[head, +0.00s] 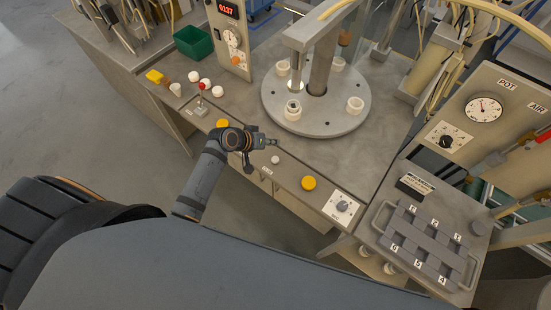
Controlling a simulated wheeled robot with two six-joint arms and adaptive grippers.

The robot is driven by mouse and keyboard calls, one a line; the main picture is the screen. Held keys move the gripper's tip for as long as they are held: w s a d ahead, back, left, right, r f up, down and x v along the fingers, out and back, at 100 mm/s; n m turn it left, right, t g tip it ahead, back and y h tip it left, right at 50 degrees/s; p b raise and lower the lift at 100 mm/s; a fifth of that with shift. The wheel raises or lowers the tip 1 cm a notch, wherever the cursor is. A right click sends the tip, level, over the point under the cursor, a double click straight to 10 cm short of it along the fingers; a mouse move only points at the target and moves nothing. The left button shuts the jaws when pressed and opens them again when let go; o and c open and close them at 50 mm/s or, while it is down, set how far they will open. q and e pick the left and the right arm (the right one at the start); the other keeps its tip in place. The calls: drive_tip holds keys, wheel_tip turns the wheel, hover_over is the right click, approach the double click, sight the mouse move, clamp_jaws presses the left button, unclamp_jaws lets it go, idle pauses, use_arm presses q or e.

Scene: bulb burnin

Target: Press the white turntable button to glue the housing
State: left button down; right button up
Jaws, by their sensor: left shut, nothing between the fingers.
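The small white button (275,159) sits on the front control strip, between two yellow buttons. My left gripper (274,142) is shut and empty, just behind the white button in the picture and apart from it. Its height above the strip is hard to tell. The round grey turntable (325,122) stands behind it and carries several white housings. One housing (293,110) is at the front left of the disc, below a vertical nozzle (295,78). My right gripper does not show.
Yellow buttons (308,183) and (222,124) flank the white one. A dial (342,206) is at the strip's right end, and a red-tipped lever (201,88) at its left. A numbered grey tray (424,240) stands at right. A green bin (193,42) is at the back left.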

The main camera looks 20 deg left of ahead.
use_arm(q)
drive_tip(key=b, duration=0.8)
hover_over(273, 160)
wheel_tip(273, 160, down, 8)
drive_tip(key=shift+r, duration=0.2)
drive_tip(key=shift+f, duration=0.65)
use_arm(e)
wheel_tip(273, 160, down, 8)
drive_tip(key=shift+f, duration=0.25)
use_arm(q)
drive_tip(key=shift+f+b, duration=0.3)
drive_tip(key=shift+f, duration=0.1)
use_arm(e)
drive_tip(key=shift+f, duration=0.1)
use_arm(q)
drive_tip(key=shift+f+b, duration=0.3)
drive_tip(key=shift+f, duration=0.2)
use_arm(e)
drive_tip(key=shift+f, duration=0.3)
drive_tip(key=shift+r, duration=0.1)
use_arm(q)
drive_tip(key=shift+r+p, duration=0.95)
drive_tip(key=shift+p, duration=0.1)
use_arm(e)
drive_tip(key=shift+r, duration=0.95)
use_arm(q)
drive_tip(key=shift+r, duration=0.1)
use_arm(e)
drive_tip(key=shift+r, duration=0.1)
